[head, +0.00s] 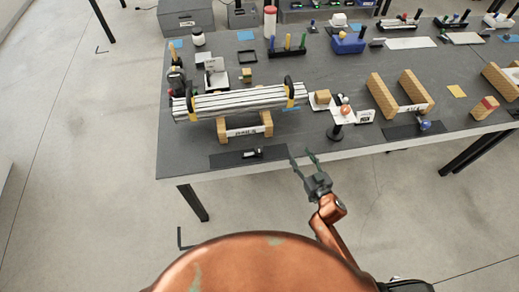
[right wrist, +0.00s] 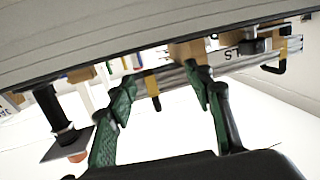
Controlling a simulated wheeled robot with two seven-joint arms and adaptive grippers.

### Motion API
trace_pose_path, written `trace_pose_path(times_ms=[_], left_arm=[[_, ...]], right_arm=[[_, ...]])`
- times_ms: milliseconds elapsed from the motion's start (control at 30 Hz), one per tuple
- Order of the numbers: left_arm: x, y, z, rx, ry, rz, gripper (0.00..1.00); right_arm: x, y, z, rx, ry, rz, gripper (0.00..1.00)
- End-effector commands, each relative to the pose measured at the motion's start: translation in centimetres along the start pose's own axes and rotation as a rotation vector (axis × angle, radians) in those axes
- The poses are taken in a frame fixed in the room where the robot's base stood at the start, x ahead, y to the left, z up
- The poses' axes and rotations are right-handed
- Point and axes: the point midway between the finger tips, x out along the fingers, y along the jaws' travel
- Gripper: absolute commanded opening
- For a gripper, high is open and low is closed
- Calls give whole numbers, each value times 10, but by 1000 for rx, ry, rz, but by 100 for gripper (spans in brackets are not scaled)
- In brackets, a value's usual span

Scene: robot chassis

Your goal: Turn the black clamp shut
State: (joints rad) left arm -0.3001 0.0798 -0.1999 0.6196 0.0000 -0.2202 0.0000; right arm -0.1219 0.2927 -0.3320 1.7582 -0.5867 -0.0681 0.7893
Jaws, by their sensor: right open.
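A bundle of pale rods (head: 240,101) lies across a wooden cradle (head: 267,123) near the table's front edge. A black clamp (head: 290,90) with a yellow part sits at its right end, and a similar black clamp (head: 190,101) sits at its left end. I cannot tell whether either is shut. In the right wrist view, which is upside down, the right-end clamp (right wrist: 154,92) shows beyond and between my fingers, apart from them. My right gripper (head: 302,156) is open and empty, just off the table's front edge, nearer me than the bundle. My left gripper is not in view.
A dark mat (head: 225,162) with a small black part lies before the cradle. Right of the bundle stands a black stand (head: 335,132) with a white plate carrying small objects. Wooden blocks (head: 383,97) stand farther right. The floor before the table is clear.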

Motion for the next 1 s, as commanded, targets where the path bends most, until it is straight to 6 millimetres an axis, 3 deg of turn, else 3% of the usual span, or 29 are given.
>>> trace_pose_path(times_ms=[100, 200, 300, 467, 800, 1000], left_arm=[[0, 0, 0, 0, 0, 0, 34], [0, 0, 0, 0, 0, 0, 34], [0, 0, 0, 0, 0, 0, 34], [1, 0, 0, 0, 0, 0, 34], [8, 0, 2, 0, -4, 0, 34], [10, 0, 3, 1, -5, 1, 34]], right_arm=[[21, -50, -9, -17, 85, -204, 47], [25, -83, -10, -17, 116, -346, 47], [24, -103, -7, -15, 125, -441, 47], [28, -117, -6, -12, 129, -493, 47], [72, -141, -13, -11, 130, -491, 47], [88, -149, -14, -12, 129, -489, 47]])
